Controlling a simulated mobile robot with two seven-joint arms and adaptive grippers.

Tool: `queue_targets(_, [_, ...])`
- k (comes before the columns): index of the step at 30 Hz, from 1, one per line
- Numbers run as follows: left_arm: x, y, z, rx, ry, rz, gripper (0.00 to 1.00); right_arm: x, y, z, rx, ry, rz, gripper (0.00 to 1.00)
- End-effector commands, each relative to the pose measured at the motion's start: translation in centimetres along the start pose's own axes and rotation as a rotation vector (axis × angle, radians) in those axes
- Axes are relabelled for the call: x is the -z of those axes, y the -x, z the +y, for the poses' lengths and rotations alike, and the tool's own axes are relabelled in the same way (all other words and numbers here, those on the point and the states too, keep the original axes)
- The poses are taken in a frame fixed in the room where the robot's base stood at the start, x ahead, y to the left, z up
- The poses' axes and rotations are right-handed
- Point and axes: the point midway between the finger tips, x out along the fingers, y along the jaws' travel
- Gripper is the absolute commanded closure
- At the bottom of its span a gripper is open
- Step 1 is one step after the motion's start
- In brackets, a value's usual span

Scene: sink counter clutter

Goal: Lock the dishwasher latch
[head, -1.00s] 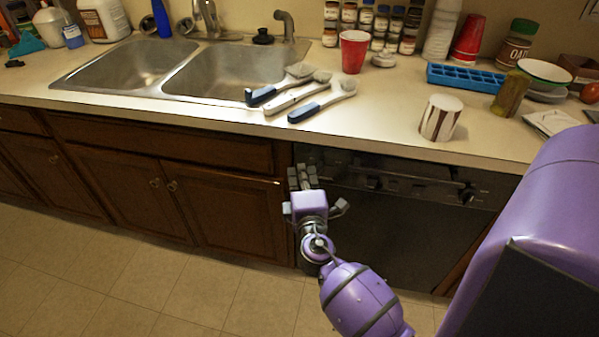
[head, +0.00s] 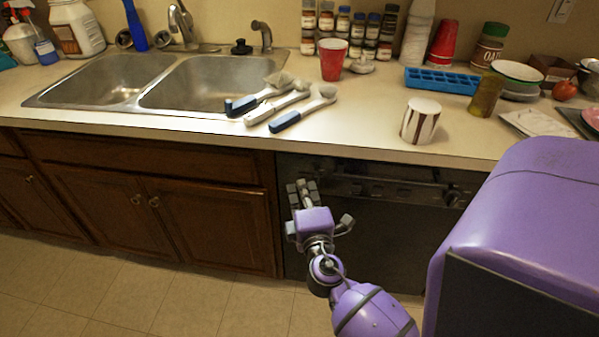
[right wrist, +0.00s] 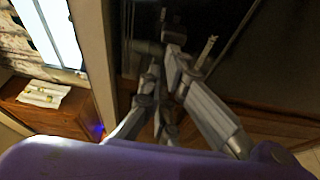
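The dishwasher (head: 385,235) is a dark front under the counter, right of the wooden cabinets. Its control panel (head: 385,188) runs along the top, dim and partly hidden by my right gripper. I cannot make out the latch or its position clearly. My right gripper (head: 302,188) is at the upper left of the dishwasher front, fingers pointing toward the panel. In the right wrist view its grey fingers (right wrist: 163,85) come close together before a dark surface; whether they touch it or each other is unclear. My left gripper is not in view.
The counter edge (head: 230,131) overhangs the dishwasher. Brushes (head: 290,106), a red cup (head: 333,60), a white and brown container (head: 420,121) and a blue tray (head: 441,81) stand on it. The tiled floor (head: 150,295) is clear.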

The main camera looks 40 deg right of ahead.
Motion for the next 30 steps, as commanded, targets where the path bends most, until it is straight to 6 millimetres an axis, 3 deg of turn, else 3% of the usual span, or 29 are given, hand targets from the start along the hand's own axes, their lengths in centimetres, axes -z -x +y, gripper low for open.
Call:
queue_targets(6, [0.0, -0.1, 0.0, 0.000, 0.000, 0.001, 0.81, -0.1, 5.0, -0.2, 0.006, 0.001, 0.000, 1.00])
queue_targets(13, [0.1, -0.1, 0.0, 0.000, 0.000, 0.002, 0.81, 0.1, 8.8, -0.1, 0.004, 0.003, 0.003, 1.00])
queue_targets(18, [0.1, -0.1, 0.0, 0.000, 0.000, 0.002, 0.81, 0.2, 10.0, -0.1, 0.002, 0.001, 0.004, 1.00])
queue_targets(30, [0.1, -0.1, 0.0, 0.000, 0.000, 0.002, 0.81, 0.2, 10.1, -0.1, 0.002, 0.000, 0.005, 1.00])
